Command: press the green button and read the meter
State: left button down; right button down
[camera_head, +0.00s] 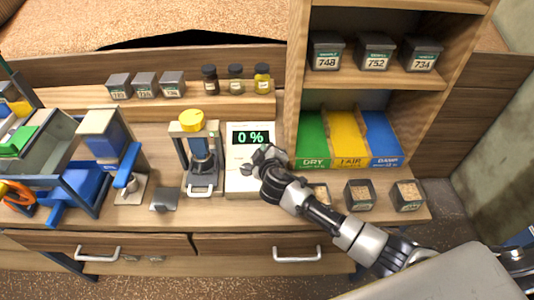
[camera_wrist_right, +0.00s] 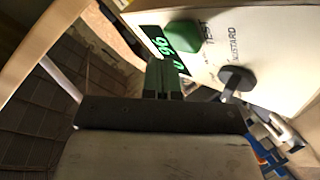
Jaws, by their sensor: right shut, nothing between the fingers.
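In the right wrist view, the green button (camera_wrist_right: 184,35) sits beside the lit display (camera_wrist_right: 165,45), near the word TEST. The shut, empty fingers (camera_wrist_right: 164,75) are close to the button; I cannot tell whether they touch it. A dark knob (camera_wrist_right: 237,79) sits by the word MUSTARD. My left gripper is not in view.
A yellow-topped device (camera_head: 200,160) stands just left of the meter. Green, yellow and blue trays (camera_head: 347,140) lie to its right, with small sample boxes (camera_head: 360,195) in front. Jars (camera_head: 236,80) stand on the ledge behind. A blue machine (camera_head: 75,185) fills the left.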

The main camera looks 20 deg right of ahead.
jog(key=shift+f, duration=0.1)
jog(key=shift+w+f+b, duration=0.2)
jog(key=shift+f+b, duration=0.1)
jog(key=shift+b, duration=0.15)
jog(key=shift+w+d+f+b, duration=0.15)
jog(key=shift+w+f+b, duration=0.05)
jog(key=shift+f+b, duration=0.35)
dwell(0.7)
jog(key=shift+r, duration=0.1)
jog(key=shift+s+r+p, duration=0.4)
jog(key=shift+r+p, duration=0.45)
jog(key=shift+p, duration=0.05)
jog(key=r+p, duration=0.1)
jog(key=s+r+p, duration=0.1)
jog(key=r+p, duration=0.1)
jog(key=s+a+r+p, duration=0.1)
jog(key=shift+s+r, duration=0.1)
jog(key=shift+r, duration=0.1)
jog(key=shift+d, duration=0.1)
dwell(0.4)
